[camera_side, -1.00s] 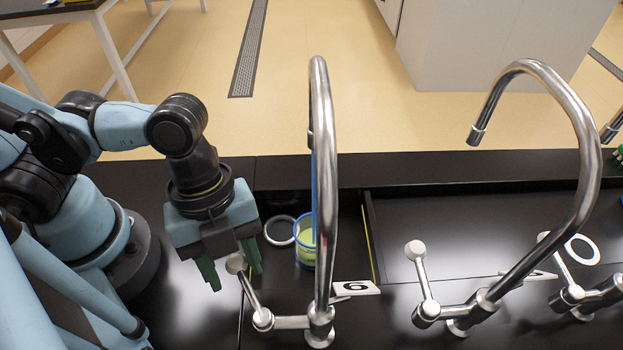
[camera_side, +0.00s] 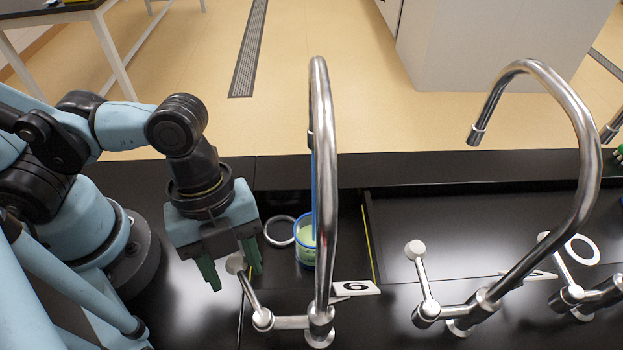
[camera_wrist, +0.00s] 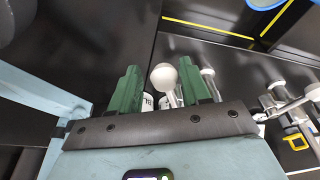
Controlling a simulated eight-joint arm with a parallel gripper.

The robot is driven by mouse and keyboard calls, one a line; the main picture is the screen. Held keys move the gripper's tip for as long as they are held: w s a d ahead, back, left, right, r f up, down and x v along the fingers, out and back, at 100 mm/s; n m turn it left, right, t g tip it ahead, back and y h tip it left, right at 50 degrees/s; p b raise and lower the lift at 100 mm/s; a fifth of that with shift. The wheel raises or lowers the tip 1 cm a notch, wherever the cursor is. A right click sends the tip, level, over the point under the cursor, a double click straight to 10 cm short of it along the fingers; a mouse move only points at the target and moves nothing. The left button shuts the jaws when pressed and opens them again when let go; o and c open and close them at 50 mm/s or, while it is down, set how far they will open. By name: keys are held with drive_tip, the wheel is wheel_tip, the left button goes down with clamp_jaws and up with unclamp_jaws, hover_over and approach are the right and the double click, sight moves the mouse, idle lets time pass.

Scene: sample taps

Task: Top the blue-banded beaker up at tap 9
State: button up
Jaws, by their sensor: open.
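The blue-banded beaker (camera_side: 305,252) stands upright under the near tap's spout and holds pale green liquid. The near tap (camera_side: 323,200) partly hides it. A thin blue stream (camera_side: 313,190) runs down beside the tap's neck into the beaker. The card (camera_side: 356,288) by this tap carries a digit that reads as 6 or 9 from this angle. My gripper (camera_side: 230,272) is open, with the tap's lever knob (camera_side: 235,264) between its green fingers. In the wrist view the knob (camera_wrist: 163,76) also sits between the fingers (camera_wrist: 160,90); contact cannot be told. A blue rim shows at that view's top edge.
A yellow line (camera_side: 368,243) runs right of the beaker. The counter between the taps is mostly clear.

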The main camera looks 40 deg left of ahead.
drive_tip(key=shift+w, duration=0.1)
drive_tip(key=shift+w+d, duration=0.3)
drive_tip(key=shift+w, duration=0.35)
drive_tip(key=shift+w+d, duration=0.3)
drive_tip(key=shift+w, duration=0.3)
idle(0.6)
drive_tip(key=w+v, duration=0.1)
drive_tip(key=v, duration=0.6)
drive_tip(key=shift+d, duration=0.3)
idle(0.5)
drive_tip(key=w+a+n+t+y, duration=0.1)
drive_tip(key=w+a+n+t, duration=0.3)
drive_tip(key=a+n, duration=0.5)
drive_tip(key=w+a+r+n+t+y, duration=0.1)
drive_tip(key=w+a+n+t, duration=0.3)
drive_tip(key=w+a+n, duration=0.4)
drive_tip(key=a+n, duration=0.2)
drive_tip(key=n, duration=0.3)
drive_tip(key=shift+w+y, duration=0.2)
drive_tip(key=shift+y, duration=0.2)
